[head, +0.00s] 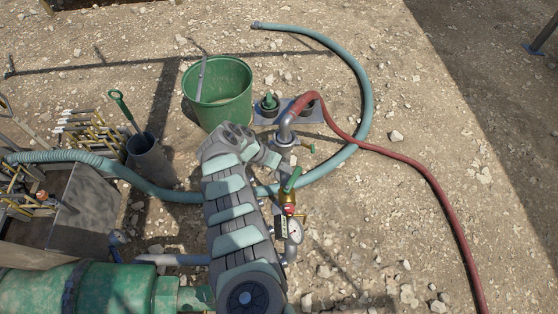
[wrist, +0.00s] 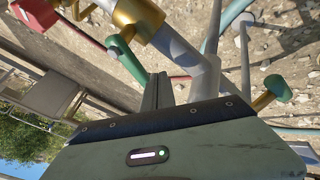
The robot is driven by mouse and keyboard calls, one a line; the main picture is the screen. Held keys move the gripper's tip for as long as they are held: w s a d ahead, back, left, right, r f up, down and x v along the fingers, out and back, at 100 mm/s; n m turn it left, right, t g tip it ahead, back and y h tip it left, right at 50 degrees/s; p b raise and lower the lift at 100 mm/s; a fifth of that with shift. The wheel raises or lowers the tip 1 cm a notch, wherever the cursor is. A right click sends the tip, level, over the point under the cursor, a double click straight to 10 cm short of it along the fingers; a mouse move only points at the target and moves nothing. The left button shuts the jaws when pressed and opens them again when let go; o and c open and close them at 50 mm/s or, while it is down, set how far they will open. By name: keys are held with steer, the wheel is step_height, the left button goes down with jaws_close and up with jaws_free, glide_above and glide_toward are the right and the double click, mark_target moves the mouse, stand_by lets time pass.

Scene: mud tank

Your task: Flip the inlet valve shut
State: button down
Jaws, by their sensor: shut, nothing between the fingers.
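A brass valve with a green lever (head: 292,179) stands on the pipework right of my arm in the head view. In the wrist view a brass valve body (wrist: 139,18) is at the top, with a green lever (wrist: 125,52) slanting down from it. Which one is the inlet valve is not marked. My gripper (wrist: 158,78) is shut and empty, its fingertips close beside the slanting lever's lower end. I cannot tell if they touch.
A grey pipe (wrist: 200,75) stands just beyond the fingertips. A pressure gauge (head: 295,231), a red hose (head: 425,172) and a blue-green hose (head: 354,80) surround the pipework. A green bucket (head: 218,105) stands behind. Open gravel lies at right.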

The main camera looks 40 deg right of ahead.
steer(key=shift+s+d+r, duration=0.1)
steer(key=shift+s+p, duration=0.15)
steer(key=shift+p, duration=0.25)
steer(key=shift+r, duration=0.1)
steer(key=shift+d, duration=0.1)
steer(key=shift+m, duration=0.3)
